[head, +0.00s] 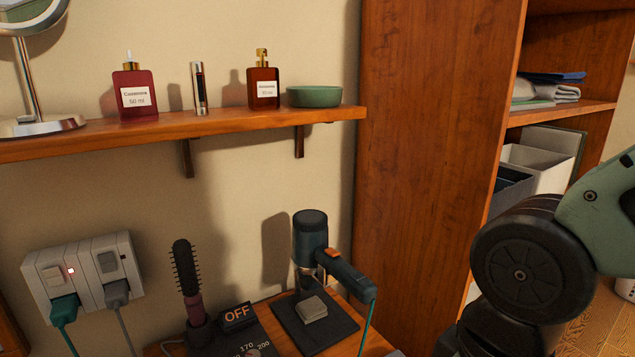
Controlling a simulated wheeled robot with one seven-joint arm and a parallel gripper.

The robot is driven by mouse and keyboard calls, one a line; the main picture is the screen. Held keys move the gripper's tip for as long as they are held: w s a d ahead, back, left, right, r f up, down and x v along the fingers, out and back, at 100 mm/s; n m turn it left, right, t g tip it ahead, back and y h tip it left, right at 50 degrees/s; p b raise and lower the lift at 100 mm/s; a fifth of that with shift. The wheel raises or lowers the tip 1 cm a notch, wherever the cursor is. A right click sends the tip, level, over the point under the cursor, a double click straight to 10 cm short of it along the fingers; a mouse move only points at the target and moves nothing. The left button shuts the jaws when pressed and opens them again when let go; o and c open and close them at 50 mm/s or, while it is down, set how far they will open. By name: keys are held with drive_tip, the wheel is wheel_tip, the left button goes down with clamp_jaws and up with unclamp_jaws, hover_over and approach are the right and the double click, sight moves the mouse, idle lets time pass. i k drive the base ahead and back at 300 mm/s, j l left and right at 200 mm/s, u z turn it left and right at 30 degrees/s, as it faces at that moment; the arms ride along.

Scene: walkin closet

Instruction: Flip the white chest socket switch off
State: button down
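A white double socket panel (85,272) is on the wall at the lower left. Its left half has a white rocker switch (52,275) with a small lit red light (71,271) beside it. A teal plug (64,309) sits in the socket below that switch. The right half has a grey rocker switch (107,262), with a grey plug (117,292) below it; I see no lit light there. My arm shows at the right edge, far from the panel. My gripper is not in view.
A wooden shelf (240,121) with bottles, a green bowl (315,97) and a mirror stand juts out above the panel. Below, a hair dryer (311,240) stands on a dark base and a hot brush (186,270) stands upright by an "OFF" display (237,315). A tall wooden panel (430,150) divides the view.

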sight(54, 276)
drive_tip(key=u, duration=1.6)
